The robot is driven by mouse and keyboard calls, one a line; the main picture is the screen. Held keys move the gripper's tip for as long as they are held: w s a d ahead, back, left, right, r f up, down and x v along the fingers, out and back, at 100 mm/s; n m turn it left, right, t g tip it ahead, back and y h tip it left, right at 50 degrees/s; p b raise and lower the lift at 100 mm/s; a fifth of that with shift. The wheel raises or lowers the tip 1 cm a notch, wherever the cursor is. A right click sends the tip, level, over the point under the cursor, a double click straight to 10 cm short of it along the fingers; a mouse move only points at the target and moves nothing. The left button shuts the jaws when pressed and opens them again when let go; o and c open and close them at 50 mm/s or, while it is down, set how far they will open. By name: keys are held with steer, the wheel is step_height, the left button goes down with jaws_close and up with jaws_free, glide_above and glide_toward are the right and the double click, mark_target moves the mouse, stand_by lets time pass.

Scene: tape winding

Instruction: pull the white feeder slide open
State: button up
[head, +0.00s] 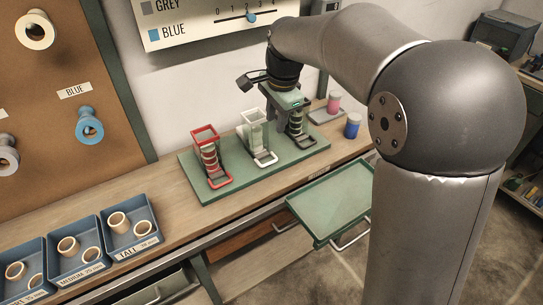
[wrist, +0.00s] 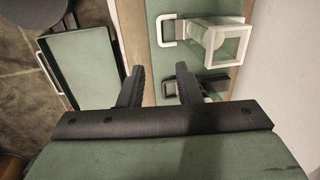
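The white feeder (head: 252,130) stands between the red and black feeders, and its white slide handle (head: 265,160) lies low at the front. In the wrist view the white feeder's tower (wrist: 222,42) is at the upper right, with the white slide handle (wrist: 163,30) to its left. My gripper (wrist: 161,72) is open and empty, its two dark fingers apart. In the head view my gripper (head: 293,101) hangs over the black feeder (head: 297,125), to the right of the white one; its fingertips are hard to make out there. The handle lies beyond the fingertips in the wrist view.
The feeders share a green base (head: 222,188) on the wooden bench. The red feeder (head: 207,140) stands at left. A green tray (head: 335,205) sits in front of the bench. Pink (head: 334,102) and blue (head: 353,125) spools are at right. Blue bins (head: 132,232) stand at front left.

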mark_target(269, 163)
steer(key=f, duration=0.5)
steer(key=w+a+f, duration=0.1)
steer(key=f, duration=0.4)
steer(key=w+f, duration=0.1)
steer(key=f, duration=0.5)
steer(key=shift+w+a, duration=0.15)
steer(key=shift+a, duration=0.1)
jaws_close()
